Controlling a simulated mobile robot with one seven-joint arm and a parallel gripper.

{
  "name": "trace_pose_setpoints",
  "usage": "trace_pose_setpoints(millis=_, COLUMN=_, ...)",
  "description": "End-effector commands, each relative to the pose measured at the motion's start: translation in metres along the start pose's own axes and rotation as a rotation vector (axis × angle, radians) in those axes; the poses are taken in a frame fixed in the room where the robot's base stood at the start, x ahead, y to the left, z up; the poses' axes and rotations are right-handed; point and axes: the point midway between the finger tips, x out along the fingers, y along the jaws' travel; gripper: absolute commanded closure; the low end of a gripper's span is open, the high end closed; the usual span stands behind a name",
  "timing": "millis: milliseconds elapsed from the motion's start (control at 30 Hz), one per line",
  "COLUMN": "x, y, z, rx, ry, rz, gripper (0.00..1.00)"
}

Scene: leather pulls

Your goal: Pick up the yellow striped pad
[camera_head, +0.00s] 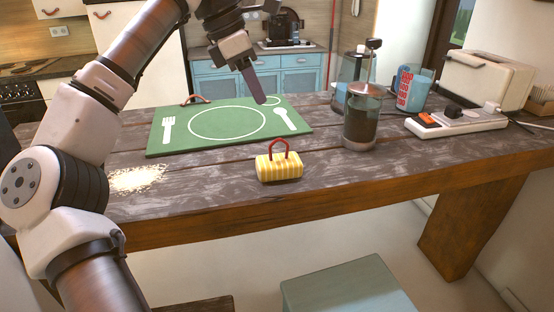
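The yellow striped pad (279,170) is a small block with pale stripes and a red loop handle on top. It rests on the wooden table (370,190) near its front edge. My gripper (259,100) hangs above the green placemat, behind the pad and a little to its left in the picture, apart from the pad. Only one dark finger shape shows clearly from this side, so I cannot see any gap between the fingers. Nothing is visibly held.
A green placemat (228,146) with a plate and cutlery print lies behind the pad. A French press (362,125) stands right of it, with a blue-red cup (411,89), a power strip (456,122) and a toaster (485,80) beyond. Pale crumbs (137,178) lie left.

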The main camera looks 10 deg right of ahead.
Motion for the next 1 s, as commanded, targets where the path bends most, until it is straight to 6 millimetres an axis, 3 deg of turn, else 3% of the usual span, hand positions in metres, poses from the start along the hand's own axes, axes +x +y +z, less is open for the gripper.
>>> trace_pose_setpoints(millis=300, x=0.06, y=0.0, z=0.0, rx=0.002, ry=-0.003, rz=-0.004, gripper=0.67)
trace_pose_setpoints(millis=1000, x=0.132, y=0.002, z=-0.003, rx=0.002, ry=-0.005, rz=-0.001, gripper=0.67)
